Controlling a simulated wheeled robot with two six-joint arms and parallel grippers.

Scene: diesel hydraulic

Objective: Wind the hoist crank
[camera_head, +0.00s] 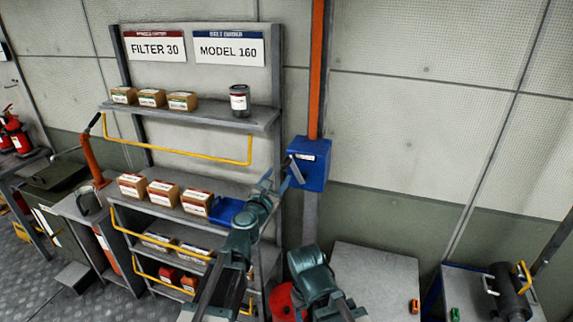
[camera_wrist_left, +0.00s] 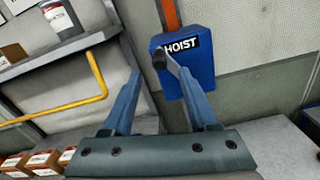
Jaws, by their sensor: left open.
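The blue hoist box (camera_head: 316,165) is mounted at the foot of an orange post on the wall. In the left wrist view the box (camera_wrist_left: 203,72) carries a HOIST label. Its crank is a short grey arm with a black knob (camera_wrist_left: 158,60). My left gripper (camera_head: 279,173) is open just left of the box in the head view. In the left wrist view its two blue fingers (camera_wrist_left: 160,75) point at the box, with the knob between their tips or just beyond them. I cannot tell whether a finger touches the crank. My right gripper's fingers are not visible.
A shelf rack (camera_head: 190,113) with cartons, a dark can (camera_head: 239,100) and yellow rails (camera_head: 180,150) stands left of the box. A blue bin (camera_head: 226,211) sits on its middle shelf. A grey bench (camera_head: 375,275) is below right. The wall right of the box is clear.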

